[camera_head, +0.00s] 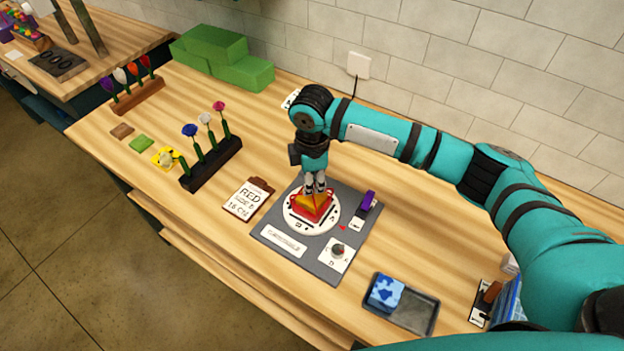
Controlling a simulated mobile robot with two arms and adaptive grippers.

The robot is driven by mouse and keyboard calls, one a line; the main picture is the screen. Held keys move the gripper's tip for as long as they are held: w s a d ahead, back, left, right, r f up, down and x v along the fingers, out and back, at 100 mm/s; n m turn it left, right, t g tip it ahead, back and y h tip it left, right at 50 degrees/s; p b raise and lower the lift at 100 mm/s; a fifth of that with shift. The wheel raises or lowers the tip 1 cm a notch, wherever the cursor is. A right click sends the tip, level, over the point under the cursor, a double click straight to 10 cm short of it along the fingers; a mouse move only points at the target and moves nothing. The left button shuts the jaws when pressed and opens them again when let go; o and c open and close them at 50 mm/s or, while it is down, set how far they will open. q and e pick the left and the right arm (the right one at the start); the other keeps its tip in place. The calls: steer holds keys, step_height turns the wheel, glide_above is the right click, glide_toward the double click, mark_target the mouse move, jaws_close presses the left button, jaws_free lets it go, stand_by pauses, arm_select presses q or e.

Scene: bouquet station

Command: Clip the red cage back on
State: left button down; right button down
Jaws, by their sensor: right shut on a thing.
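The red cage (309,207), a small red and orange-yellow piece with sloping sides, is at the round white disc (295,224) on the grey board (274,240). My right gripper (315,191) points down from above and is shut on the top of the red cage. The fingers hide part of its top. I cannot tell whether the cage is clipped or only resting on the disc. My left gripper is not in view.
On the board are a purple piece (368,200) and a dark knob (338,249). Flower racks (212,165) and green blocks (221,58) stand farther left. A grey tray (418,312) holds a blue block (385,293).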

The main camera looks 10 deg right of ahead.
steer(key=p, duration=0.2)
steer(key=shift+f+p, duration=0.15)
steer(key=shift+p, duration=0.15)
stand_by(2.6)
stand_by(0.3)
steer(key=c, duration=0.8)
jaws_free()
steer(key=shift+c, duration=0.2)
steer(key=shift+r+p, duration=1.3)
steer(key=shift+p, duration=0.15)
steer(key=shift+r, duration=2.15)
